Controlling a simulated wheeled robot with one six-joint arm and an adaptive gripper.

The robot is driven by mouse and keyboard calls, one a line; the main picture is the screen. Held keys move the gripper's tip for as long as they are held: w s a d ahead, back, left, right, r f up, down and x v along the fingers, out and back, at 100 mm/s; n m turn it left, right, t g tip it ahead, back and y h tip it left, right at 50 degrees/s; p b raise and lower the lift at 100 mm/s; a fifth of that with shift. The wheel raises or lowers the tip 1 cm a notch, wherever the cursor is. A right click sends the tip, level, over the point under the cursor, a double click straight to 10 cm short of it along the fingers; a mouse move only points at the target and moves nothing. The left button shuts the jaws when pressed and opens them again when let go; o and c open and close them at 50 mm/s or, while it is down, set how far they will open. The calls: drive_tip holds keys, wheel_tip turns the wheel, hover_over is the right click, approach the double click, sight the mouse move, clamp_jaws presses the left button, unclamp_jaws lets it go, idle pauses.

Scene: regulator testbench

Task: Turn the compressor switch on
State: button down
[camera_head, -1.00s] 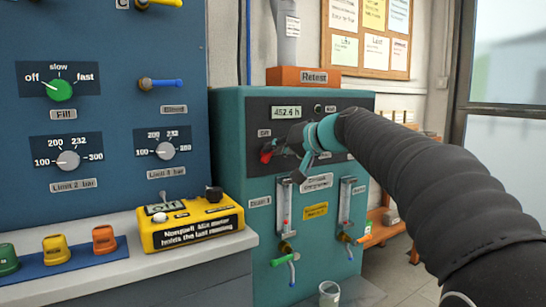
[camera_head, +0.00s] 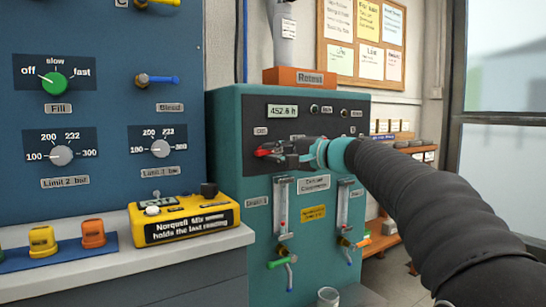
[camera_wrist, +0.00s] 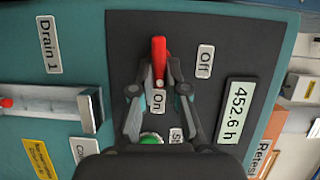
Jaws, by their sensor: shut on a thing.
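The compressor switch, a red lever (camera_head: 268,150), sits on the dark panel of the teal cabinet. It also shows in the wrist view (camera_wrist: 159,60), between my fingertips. My gripper (camera_head: 285,150) is shut on the lever, and in the wrist view its fingers (camera_wrist: 160,72) flank it. In the wrist view the "Off" label (camera_wrist: 205,61) is to the right of the lever. The "On" label (camera_wrist: 158,101) shows between the fingers. The lever lies roughly level in the head view. Its pivot is partly hidden by my gripper.
The display (camera_head: 283,112) reads 452.6 h. A green button (camera_wrist: 151,138) is partly hidden below the fingers. Flow tubes (camera_head: 281,205) stand below the panel. A yellow meter (camera_head: 184,219) sits on the bench to the left, beside the blue panel (camera_head: 100,90).

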drive_tip(key=shift+m, duration=0.5)
drive_tip(key=c, duration=1.2)
unclamp_jaws()
drive_tip(key=shift+f, duration=0.1)
drive_tip(key=v, duration=1.2)
drive_tip(key=shift+s+f, duration=0.1)
drive_tip(key=shift+f, duration=0.1)
